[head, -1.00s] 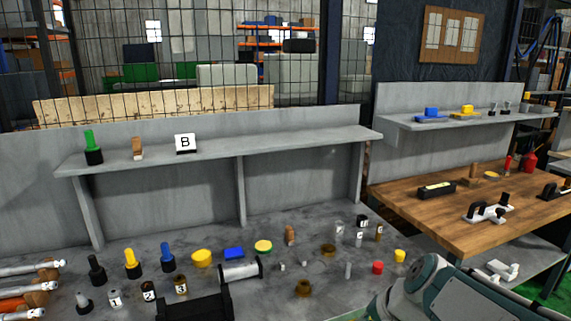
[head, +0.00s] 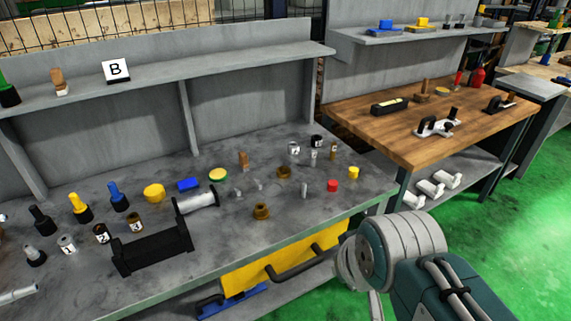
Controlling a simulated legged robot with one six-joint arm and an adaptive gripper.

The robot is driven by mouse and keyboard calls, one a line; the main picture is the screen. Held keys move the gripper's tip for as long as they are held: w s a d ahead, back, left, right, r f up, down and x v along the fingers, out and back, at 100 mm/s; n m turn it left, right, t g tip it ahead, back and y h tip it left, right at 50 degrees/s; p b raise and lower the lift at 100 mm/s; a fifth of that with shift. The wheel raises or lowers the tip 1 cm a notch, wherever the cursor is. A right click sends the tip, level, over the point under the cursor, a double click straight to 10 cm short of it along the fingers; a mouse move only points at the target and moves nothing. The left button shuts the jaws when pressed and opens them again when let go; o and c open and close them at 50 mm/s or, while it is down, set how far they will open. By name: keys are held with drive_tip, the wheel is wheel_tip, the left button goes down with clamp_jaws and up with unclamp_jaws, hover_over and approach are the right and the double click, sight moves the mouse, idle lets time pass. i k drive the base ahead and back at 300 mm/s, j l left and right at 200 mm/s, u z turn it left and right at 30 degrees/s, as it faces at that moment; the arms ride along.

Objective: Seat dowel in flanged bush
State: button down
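A bronze flanged bush (head: 261,211) stands on the grey bench near its front edge. A second, similar bronze flanged piece (head: 284,172) stands farther back; I cannot tell which of the two is the task's bush. A slim grey upright pin (head: 304,190), which looks like the dowel, stands to the right of the front bush and apart from it. My arm (head: 410,255) shows at the lower right, beyond the bench's front edge. My gripper's fingers cannot be made out.
A red cylinder (head: 332,185) and a yellow one (head: 353,172) stand right of the pin. A black cradle (head: 152,250) and a grey cylinder (head: 195,201) lie left. Several numbered pieces stand around. A wooden table (head: 440,120) is at right, with green floor in front.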

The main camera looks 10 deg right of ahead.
sight(261, 212)
drive_tip(key=i+l+u, duration=0.2)
drive_tip(key=i+l, duration=0.15)
drive_tip(key=i+l+u, duration=0.2)
drive_tip(key=i+l, duration=0.15)
drive_tip(key=i+l+u, duration=0.2)
drive_tip(key=l, duration=0.35)
drive_tip(key=i, duration=0.1)
